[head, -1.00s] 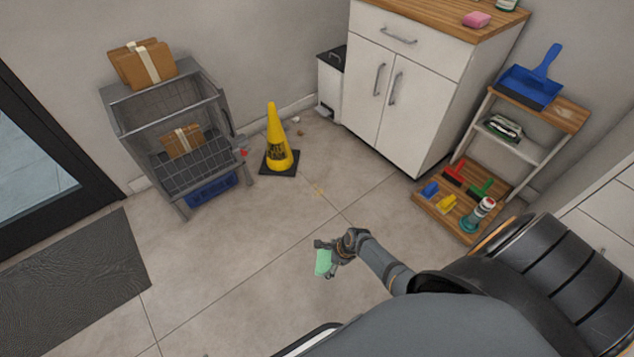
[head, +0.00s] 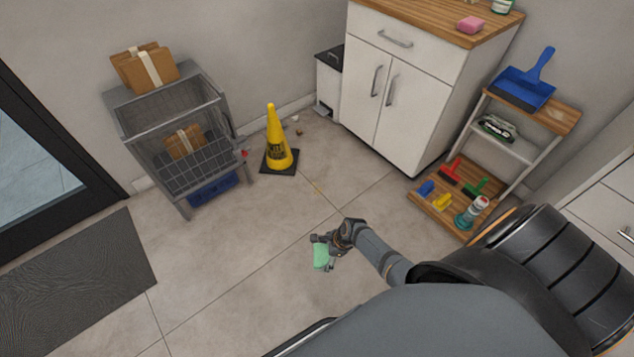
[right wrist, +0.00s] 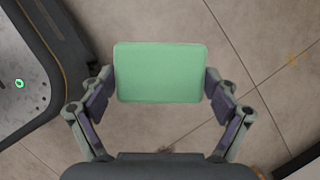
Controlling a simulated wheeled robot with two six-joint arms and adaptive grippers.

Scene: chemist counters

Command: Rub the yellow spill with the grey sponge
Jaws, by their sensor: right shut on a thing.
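My right gripper (head: 323,253) is shut on a light green block that looks like a sponge (head: 321,259), held over the tiled floor. In the right wrist view the green sponge (right wrist: 160,72) sits between both fingers of the right gripper (right wrist: 162,88). No grey sponge can be made out. My left gripper is not in view.
A grey wire cart (head: 178,140) with boxes is at left, near a dark mat (head: 75,265). A white cabinet (head: 415,95) and a shelf unit (head: 462,220) with brushes stand at right. The floor between is clear.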

